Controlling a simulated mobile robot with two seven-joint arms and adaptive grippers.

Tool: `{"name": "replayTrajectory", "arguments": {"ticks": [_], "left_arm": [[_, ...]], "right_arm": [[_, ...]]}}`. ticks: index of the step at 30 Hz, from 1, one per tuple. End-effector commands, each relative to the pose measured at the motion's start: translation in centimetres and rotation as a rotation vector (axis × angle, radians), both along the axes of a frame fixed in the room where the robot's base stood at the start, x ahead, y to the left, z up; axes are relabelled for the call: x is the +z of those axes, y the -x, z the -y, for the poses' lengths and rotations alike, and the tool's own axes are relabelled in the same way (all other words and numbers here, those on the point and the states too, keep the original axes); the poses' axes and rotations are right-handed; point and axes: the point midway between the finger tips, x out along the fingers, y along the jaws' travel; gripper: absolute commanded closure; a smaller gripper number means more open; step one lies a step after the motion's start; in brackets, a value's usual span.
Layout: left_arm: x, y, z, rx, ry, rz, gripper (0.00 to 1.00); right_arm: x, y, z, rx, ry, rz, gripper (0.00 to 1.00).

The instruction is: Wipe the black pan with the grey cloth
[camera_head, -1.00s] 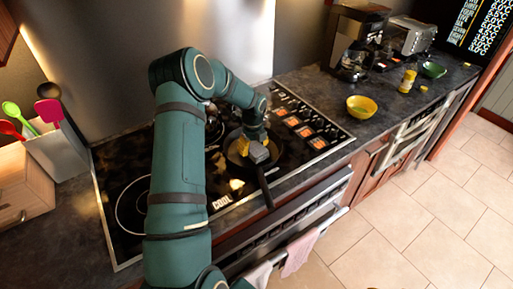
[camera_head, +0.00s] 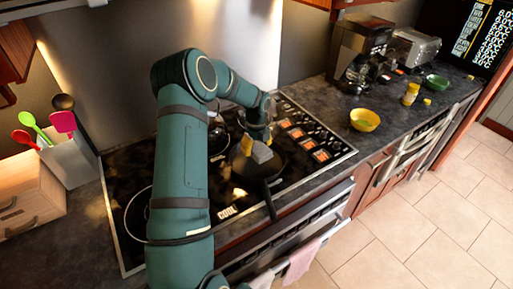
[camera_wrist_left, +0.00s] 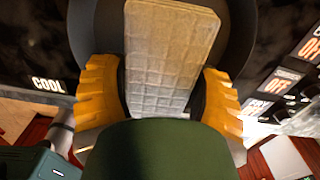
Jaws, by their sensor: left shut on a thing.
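The black pan (camera_head: 274,170) sits on the cooktop, its handle pointing toward the front edge. My left gripper (camera_head: 258,141) reaches down over the pan with its yellow fingers. It is shut on the grey cloth (camera_head: 263,153), a folded block that lies over the inside of the pan. In the left wrist view the cloth (camera_wrist_left: 170,55) stands out between the two yellow fingers (camera_wrist_left: 160,100), with the dark pan (camera_wrist_left: 238,32) around it. I cannot tell whether the cloth touches the pan's bottom. My right gripper is not in view.
The cooktop (camera_head: 128,177) has lit panels along its right side. A yellow bowl (camera_head: 364,120), a coffee maker (camera_head: 357,55) and a yellow shaker (camera_head: 411,94) stand on the right counter. A utensil holder (camera_head: 72,160) and a wooden box (camera_head: 28,195) are at left. A pink towel (camera_head: 301,260) hangs in front.

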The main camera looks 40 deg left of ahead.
Motion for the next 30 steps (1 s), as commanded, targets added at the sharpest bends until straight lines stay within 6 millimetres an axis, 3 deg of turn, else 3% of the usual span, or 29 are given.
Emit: {"name": "replayTrajectory", "arguments": {"ticks": [8, 30], "left_arm": [[-0.1, 0.0, -0.8, 0.002, 0.0, 0.0, 0.77], [-0.1, 0.0, -8.6, 0.002, 0.0, 0.0, 0.77]], "right_arm": [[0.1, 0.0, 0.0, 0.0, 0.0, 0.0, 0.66], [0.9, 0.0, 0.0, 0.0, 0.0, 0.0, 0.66]]}}
